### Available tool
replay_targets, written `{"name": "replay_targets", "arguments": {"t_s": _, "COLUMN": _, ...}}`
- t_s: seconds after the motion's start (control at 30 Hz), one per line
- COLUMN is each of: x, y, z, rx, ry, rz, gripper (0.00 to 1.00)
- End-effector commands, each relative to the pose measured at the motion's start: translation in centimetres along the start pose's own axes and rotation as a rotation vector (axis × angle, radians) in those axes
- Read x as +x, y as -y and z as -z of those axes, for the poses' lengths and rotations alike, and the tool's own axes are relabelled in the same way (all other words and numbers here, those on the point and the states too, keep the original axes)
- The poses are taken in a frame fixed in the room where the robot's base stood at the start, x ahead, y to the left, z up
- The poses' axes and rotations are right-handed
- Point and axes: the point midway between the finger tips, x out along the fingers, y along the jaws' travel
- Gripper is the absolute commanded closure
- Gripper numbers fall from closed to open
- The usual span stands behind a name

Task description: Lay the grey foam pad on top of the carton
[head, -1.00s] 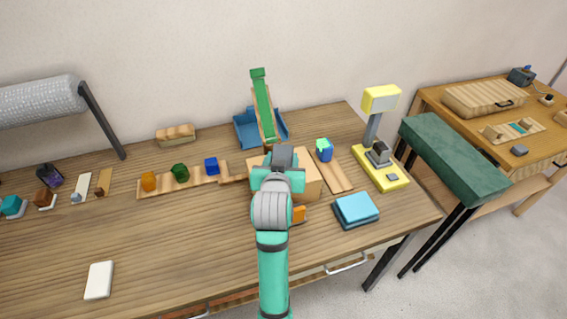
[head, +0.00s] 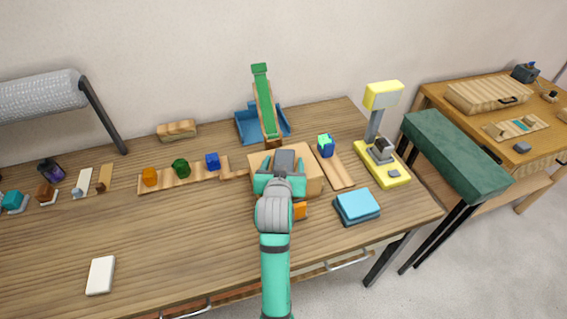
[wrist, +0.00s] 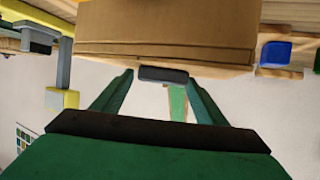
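The brown carton (head: 312,170) stands on the table, right of the middle, partly hidden behind my arm in the head view. My gripper (head: 282,174) is over its left part. The grey foam pad (head: 285,159) shows as a dark grey block between my teal fingers. In the wrist view the pad (wrist: 163,74) fills the gap between the fingertips (wrist: 160,77), so the gripper is shut on it. There it overlaps the edge of the carton (wrist: 165,30). I cannot tell whether the pad touches the carton.
A blue stack (head: 357,206) and a yellow stand (head: 385,168) are right of the carton. A green ramp (head: 264,100) with a blue tray (head: 246,127) rises behind it. Colored blocks on a wooden strip (head: 197,173) lie left. The front left table is mostly clear around a white slab (head: 100,275).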

Motion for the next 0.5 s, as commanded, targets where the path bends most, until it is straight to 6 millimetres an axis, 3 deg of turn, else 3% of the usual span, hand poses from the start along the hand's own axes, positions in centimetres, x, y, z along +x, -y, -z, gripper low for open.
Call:
{"name": "replay_targets", "arguments": {"t_s": 0.27, "x": -0.6, "y": 0.0, "z": 0.2, "rx": 0.0, "ry": 0.0, "rz": 0.0, "gripper": 0.34}}
{"name": "replay_targets", "arguments": {"t_s": 0.5, "x": -4.7, "y": 0.0, "z": 0.3, "rx": 0.0, "ry": -0.002, "rz": 0.001, "gripper": 0.34}}
